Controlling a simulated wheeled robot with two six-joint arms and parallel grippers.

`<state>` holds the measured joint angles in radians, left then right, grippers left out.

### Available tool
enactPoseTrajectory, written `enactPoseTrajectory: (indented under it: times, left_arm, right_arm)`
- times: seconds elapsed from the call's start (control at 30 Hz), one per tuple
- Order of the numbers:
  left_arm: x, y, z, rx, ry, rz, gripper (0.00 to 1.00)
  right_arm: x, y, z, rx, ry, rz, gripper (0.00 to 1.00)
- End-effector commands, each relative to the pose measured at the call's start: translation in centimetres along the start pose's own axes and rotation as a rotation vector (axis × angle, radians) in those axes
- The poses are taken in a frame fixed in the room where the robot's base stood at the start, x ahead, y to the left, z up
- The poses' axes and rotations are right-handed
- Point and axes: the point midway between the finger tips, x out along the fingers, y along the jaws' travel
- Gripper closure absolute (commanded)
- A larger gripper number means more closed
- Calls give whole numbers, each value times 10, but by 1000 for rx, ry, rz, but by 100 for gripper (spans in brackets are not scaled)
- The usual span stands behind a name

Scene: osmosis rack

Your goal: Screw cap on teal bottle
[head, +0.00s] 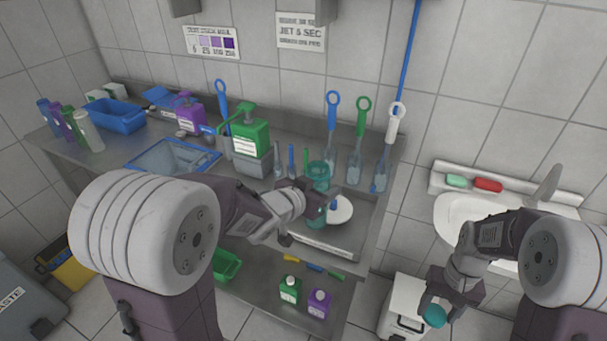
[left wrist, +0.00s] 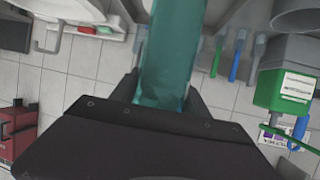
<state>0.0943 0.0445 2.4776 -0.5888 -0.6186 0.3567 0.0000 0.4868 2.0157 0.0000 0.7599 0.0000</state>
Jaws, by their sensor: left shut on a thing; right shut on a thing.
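The teal bottle (head: 318,172) stands out above and below my left gripper (head: 316,203) in the head view, over the right part of the steel counter. My left gripper is shut around its body. In the left wrist view the translucent teal bottle (left wrist: 172,50) fills the space between the dark fingers, and its ends are cut off or hidden. My right gripper (head: 437,302) is shut on a round teal cap (head: 434,316), low at the right, in front of the white bin. The cap and the bottle are well apart.
The steel counter (head: 100,158) carries a green pump bottle (head: 250,138), a purple pump bottle (head: 188,112) and a blue tub (head: 117,117). Several brushes lean at the back right. A sink (head: 460,207) hangs on the right wall. A white bin (head: 400,290) stands below.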

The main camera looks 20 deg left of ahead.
Motion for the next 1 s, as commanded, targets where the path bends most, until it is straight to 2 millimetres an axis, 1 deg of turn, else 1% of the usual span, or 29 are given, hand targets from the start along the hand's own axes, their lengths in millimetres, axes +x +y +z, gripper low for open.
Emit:
enactPoseTrajectory:
  times: [0.03, 0.3, 0.5, 0.6, 0.7, 1.0]
  left_arm:
    - [1, 11, 2, 9, 0, 23, 100]
    - [3, 64, 13, 57, -1, 136, 100]
    - [5, 96, 19, 86, -1, 206, 100]
    - [5, 106, 21, 94, 0, 227, 100]
    - [6, 112, 22, 98, 1, 238, 100]
    - [6, 113, 22, 100, 1, 242, 100]
  right_arm:
    - [0, 0, 0, 0, 0, 0, 83]
    - [0, 0, 0, 0, 0, 0, 83]
    - [0, 0, 0, 0, 0, 0, 83]
    - [0, 0, 0, 0, 0, 0, 83]
    - [0, 0, 0, 0, 0, 0, 83]
    - [0, 0, 0, 0, 0, 0, 83]
